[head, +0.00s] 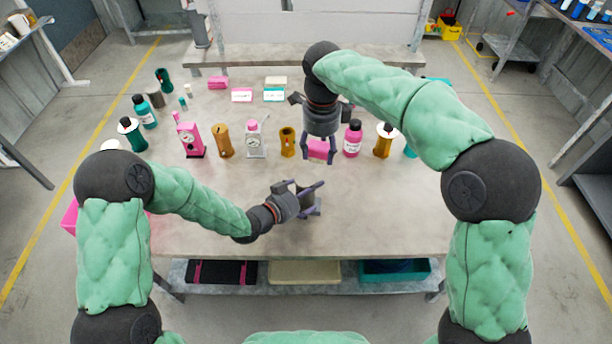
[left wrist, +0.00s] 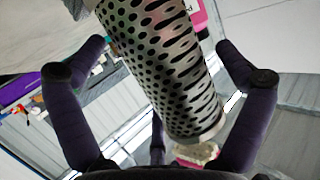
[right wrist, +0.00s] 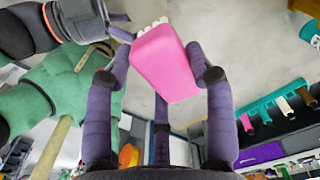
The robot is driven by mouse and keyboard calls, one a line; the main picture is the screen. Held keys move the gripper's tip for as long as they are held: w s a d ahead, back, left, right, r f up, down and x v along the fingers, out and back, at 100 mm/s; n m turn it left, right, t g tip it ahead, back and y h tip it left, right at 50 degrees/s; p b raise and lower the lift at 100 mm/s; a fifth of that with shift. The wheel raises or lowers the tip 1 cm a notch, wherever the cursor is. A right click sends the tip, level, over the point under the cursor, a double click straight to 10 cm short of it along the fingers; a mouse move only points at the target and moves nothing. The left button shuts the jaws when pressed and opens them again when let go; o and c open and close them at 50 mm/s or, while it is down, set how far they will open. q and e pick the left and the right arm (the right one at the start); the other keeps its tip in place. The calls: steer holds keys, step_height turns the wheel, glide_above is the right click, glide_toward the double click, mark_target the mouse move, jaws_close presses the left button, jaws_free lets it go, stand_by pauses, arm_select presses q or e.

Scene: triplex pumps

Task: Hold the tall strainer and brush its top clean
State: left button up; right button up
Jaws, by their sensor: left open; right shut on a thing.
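The tall strainer (left wrist: 160,60) is a grey metal cylinder full of holes, close up in the left wrist view between my left fingers. In the head view it is a small dark shape (head: 303,203) near the table's front, partly hidden by my left gripper (head: 316,196). My left gripper is open around it, with gaps between fingers and metal. My right gripper (head: 319,150) is shut on a pink brush (right wrist: 165,64) with white bristles at its far end. The brush (head: 318,149) is behind the strainer in the head view.
The front of the table (head: 370,225) is mostly bare.

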arm_select(q)
steer(key=shift+a, duration=0.1)
steer(key=v, duration=1.1)
steer(key=shift+s+a+r, duration=0.2)
steer(key=shift+s, duration=0.1)
